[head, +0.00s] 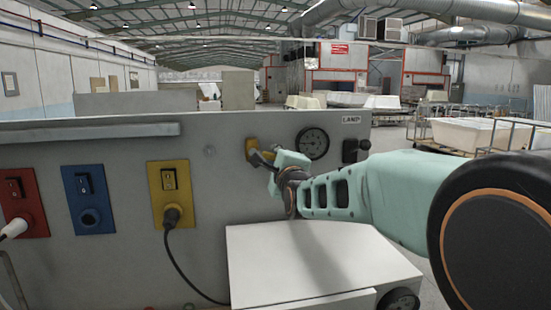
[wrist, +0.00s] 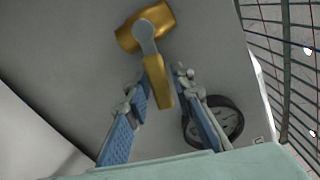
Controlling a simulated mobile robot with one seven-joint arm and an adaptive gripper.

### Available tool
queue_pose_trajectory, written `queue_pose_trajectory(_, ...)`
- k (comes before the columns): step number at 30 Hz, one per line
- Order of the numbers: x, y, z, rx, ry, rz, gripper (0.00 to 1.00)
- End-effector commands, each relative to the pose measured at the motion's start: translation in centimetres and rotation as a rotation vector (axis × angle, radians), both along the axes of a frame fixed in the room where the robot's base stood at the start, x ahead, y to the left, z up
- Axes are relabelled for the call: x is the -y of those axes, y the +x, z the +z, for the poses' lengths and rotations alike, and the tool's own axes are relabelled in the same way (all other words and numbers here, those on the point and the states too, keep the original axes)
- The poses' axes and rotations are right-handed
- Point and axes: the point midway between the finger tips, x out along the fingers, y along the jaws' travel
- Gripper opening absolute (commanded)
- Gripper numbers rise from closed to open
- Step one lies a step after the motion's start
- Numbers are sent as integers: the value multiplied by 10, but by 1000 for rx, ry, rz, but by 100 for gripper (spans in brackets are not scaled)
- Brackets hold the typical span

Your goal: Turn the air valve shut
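The air valve (wrist: 145,27) is a brass-yellow body on the grey panel, with a grey arm and a yellow lever handle (wrist: 157,82) in the wrist view. It also shows in the head view (head: 251,146), left of the round gauge. My gripper (wrist: 159,84) is open, with one blue-padded finger on each side of the handle's end. The left finger looks closer to the handle than the right; I cannot tell whether it touches. In the head view my gripper (head: 266,161) is at the valve and partly hides the handle.
The pressure gauge (head: 313,143) is close on the right, with a black knob (head: 354,149) beyond it. A white box top (head: 310,262) lies below my arm.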

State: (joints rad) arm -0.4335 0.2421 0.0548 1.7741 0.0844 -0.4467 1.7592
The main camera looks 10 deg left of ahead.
Motion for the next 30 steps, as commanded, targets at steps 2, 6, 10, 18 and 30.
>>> queue_pose_trajectory(2,0,0,0,0,0,0,11)
queue_pose_trajectory(6,0,0,0,0,0,0,0)
queue_pose_trajectory(10,0,0,0,0,0,0,0)
queue_pose_trajectory(18,0,0,0,10,-16,-1,0)
queue_pose_trajectory(30,2,1,13,112,-223,-1,0)
